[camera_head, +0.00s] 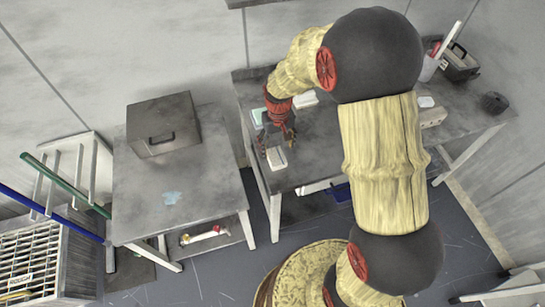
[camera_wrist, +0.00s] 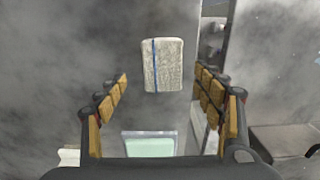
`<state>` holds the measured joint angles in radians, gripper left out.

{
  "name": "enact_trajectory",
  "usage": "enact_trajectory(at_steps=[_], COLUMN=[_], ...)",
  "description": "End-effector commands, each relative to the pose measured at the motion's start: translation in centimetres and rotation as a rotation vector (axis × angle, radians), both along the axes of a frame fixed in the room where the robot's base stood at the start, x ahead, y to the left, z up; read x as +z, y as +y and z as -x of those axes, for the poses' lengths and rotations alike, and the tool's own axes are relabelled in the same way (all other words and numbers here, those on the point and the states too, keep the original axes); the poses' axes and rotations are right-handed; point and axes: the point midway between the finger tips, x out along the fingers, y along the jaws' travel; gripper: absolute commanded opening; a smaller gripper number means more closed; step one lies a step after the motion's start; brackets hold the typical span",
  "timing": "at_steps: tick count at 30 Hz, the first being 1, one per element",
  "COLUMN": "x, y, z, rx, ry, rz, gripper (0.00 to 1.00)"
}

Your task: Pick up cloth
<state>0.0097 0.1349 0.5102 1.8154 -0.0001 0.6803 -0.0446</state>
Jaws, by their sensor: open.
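A folded pale grey cloth (camera_wrist: 162,64) with a blue stripe lies flat on a grey table in the wrist view. In the head view it shows as a small whitish block (camera_head: 277,158) near the table's left front edge. My gripper (camera_head: 275,141) is over the table beside it. In the wrist view my gripper (camera_wrist: 160,82) has its fingers spread wide and empty, with the cloth ahead of and roughly between the fingertips. I cannot tell the exact height of the fingers above the cloth.
A pale green item in a light frame (camera_wrist: 149,146) lies on the table between my fingers' bases. A dark toolbox (camera_head: 459,64) stands at the table's far right. A second table (camera_head: 205,180) at left holds a grey box (camera_head: 163,124) and a flat light-blue patch (camera_head: 172,198).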

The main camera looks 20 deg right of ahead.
Motion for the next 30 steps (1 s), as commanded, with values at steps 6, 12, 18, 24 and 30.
enact_trajectory(at_steps=[6, 12, 18, 24, 30], x=[-2.1, -5.0, -5.5, -5.5, -5.5], y=[0.3, 0.5, 0.5, 0.5, 0.5], z=[0.1, 0.2, 0.1, 0.2, 0.2], rx=[0.000, 0.000, 0.000, 0.000, 0.000], ry=[0.002, 0.003, 0.000, 0.000, 0.001], rz=[0.000, 0.000, 0.000, 0.000, 0.000], gripper=[0.68, 0.68, 0.68, 0.62, 0.51])
